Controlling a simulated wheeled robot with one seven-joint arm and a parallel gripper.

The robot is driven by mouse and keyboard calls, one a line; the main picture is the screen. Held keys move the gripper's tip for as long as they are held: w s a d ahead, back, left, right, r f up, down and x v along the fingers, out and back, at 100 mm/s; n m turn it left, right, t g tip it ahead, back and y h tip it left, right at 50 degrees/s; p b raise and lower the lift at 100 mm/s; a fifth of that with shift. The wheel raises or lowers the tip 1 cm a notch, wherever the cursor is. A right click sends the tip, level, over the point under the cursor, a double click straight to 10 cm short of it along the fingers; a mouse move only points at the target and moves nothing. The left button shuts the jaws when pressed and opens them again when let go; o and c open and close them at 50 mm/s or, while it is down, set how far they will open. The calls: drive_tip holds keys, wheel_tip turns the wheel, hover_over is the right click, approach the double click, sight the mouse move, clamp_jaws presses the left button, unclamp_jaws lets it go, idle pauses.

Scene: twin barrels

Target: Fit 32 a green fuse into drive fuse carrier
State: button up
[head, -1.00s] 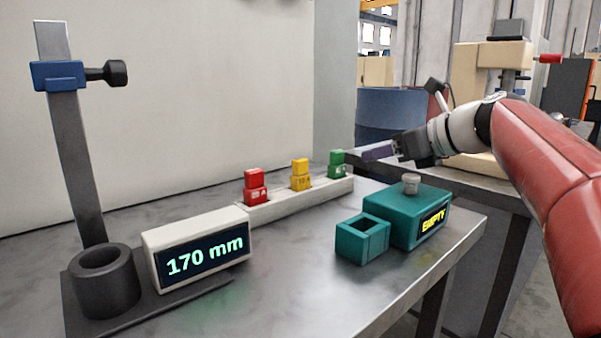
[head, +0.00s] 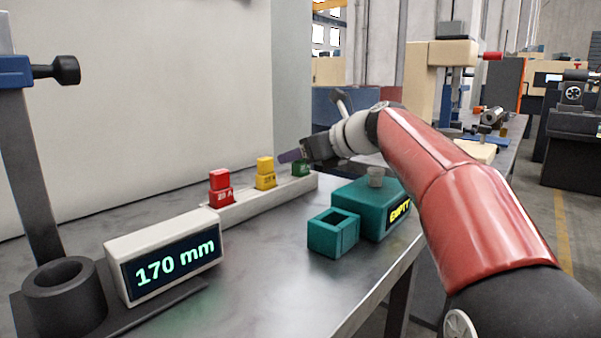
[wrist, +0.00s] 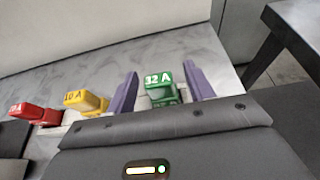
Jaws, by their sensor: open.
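The green 32 A fuse (wrist: 161,86) stands at the right end of a white rack in the wrist view, between the two purple fingers of my open gripper (wrist: 161,92). I cannot tell whether the fingers touch it. In the head view my gripper (head: 288,157) is over the rack's right end, and the green fuse (head: 301,169) is partly hidden by it. The teal fuse carrier (head: 334,234) is an open square socket at the front of a teal box (head: 372,207) whose display reads EMPTY.
A red fuse (head: 221,188) and a yellow fuse (head: 265,173) stand in the white rack (head: 240,206) left of the green one. A display box (head: 165,258) reads 170 mm. A dark cup (head: 64,295) and post stand at left. The table's front middle is clear.

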drive_tip(key=c, duration=1.1)
